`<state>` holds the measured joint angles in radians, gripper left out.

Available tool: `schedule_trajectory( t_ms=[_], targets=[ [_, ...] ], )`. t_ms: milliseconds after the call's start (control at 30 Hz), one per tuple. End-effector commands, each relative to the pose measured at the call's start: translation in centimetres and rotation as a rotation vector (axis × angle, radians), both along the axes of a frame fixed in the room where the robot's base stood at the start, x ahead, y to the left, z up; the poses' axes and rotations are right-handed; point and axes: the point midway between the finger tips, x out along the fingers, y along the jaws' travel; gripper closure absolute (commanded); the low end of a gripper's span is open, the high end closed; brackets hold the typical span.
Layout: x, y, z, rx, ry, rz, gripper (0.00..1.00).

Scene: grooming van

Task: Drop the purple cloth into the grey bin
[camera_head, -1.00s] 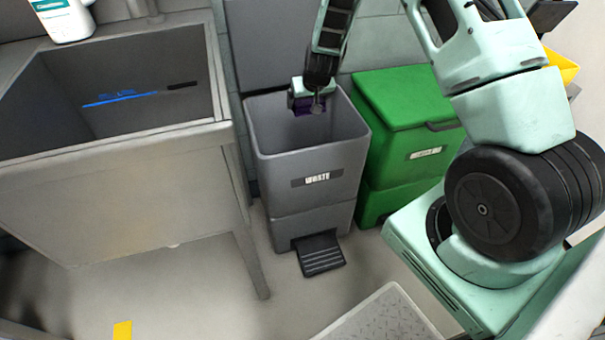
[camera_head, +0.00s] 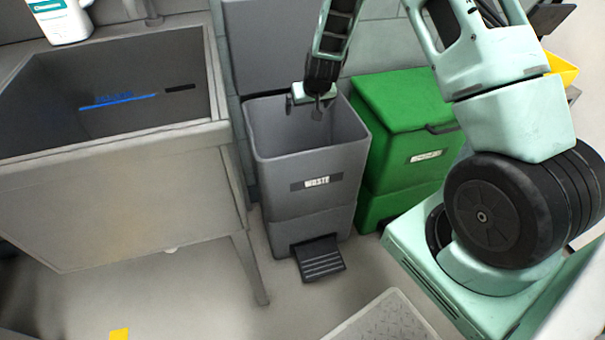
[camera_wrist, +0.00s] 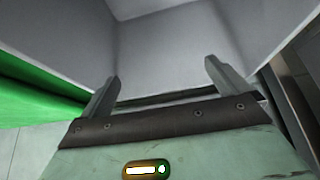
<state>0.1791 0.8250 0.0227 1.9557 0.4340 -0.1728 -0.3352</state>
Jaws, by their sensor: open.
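The grey bin (camera_head: 312,160), labelled "WASTE", stands open on the floor between the sink and the green bin. My gripper (camera_head: 317,104) is over the bin's opening near its back rim. In the wrist view my gripper (camera_wrist: 165,90) has its two fingers apart with nothing between them, and the grey bin's inner walls (camera_wrist: 180,50) show beyond. The purple cloth is not visible in either current view; the bin's floor is hidden from the head camera.
A green bin (camera_head: 405,120) with its lid shut stands right beside the grey bin. A steel sink (camera_head: 120,140) with a white bottle (camera_head: 62,20) on its rim is at the left. A black pedal (camera_head: 320,260) sticks out at the grey bin's foot.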

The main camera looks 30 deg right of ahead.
Motion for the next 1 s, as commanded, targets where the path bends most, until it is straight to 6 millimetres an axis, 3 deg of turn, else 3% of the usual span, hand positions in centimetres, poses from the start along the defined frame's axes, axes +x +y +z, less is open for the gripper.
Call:
schedule_trajectory(
  t_ms=[200,533,733,1000],
  targets=[
    [-2.4,0.7,4.8,-0.001,-0.004,0.000,0.00],
    [-5.9,1.7,11.0,-0.001,-0.003,0.001,0.00],
    [-7.0,2.0,12.9,-0.001,-0.001,0.001,0.00],
    [-7.3,2.1,13.2,0.000,0.001,0.000,0.00]
  ],
)
